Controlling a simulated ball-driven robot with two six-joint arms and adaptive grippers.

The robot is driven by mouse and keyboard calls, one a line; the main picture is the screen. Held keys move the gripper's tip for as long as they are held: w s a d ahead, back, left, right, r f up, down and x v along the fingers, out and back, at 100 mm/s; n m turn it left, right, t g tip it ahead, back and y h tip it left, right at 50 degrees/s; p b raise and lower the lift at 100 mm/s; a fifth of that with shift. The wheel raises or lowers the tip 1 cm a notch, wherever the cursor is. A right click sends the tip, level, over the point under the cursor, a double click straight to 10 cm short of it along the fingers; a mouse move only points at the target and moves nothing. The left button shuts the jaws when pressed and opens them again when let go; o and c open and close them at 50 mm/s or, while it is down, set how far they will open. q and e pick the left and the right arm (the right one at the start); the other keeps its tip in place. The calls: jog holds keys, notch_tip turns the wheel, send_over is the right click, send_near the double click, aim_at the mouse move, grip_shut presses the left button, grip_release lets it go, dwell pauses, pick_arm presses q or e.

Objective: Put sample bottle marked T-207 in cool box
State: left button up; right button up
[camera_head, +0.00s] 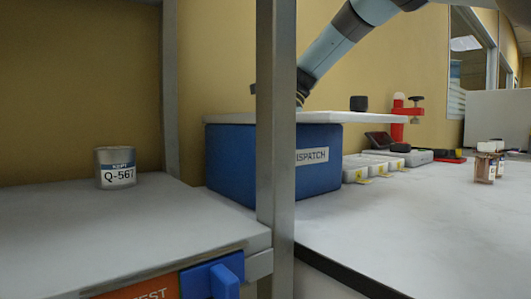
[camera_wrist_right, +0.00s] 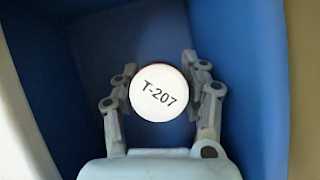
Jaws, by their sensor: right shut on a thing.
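The sample bottle shows in the right wrist view as a round white cap marked T-207 (camera_wrist_right: 158,94). My right gripper (camera_wrist_right: 160,92) is shut on it, with one finger on each side. Blue inner walls (camera_wrist_right: 255,75) surround the gripper and bottle. In the head view a blue box (camera_head: 232,165) with a partly hidden label reading "ISPATCH" stands behind a grey post. A white lid (camera_head: 345,118) with a black knob lies across its top and sticks out to the right. My right arm comes down behind the lid; its gripper and the bottle are hidden there. My left gripper is not in view.
A grey post (camera_head: 275,130) stands before the box. A tin marked Q-567 (camera_head: 115,168) sits on the left shelf. White trays (camera_head: 380,163), a red stand (camera_head: 399,125) and small brown-and-white bottles (camera_head: 486,165) are to the right. The right counter's front is clear.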

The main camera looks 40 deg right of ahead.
jog(key=o, duration=1.3)
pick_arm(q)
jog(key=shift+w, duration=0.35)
pick_arm(e)
jog(key=shift+o, duration=0.2)
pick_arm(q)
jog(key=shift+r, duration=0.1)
pick_arm(e)
jog(key=shift+d+r, duration=0.1)
jog(key=shift+r, duration=0.2)
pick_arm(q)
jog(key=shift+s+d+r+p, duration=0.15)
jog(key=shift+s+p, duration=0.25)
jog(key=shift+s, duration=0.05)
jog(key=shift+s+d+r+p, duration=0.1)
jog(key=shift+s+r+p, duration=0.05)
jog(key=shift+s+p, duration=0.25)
pick_arm(e)
jog(key=v, duration=1.1)
jog(key=shift+r, duration=0.25)
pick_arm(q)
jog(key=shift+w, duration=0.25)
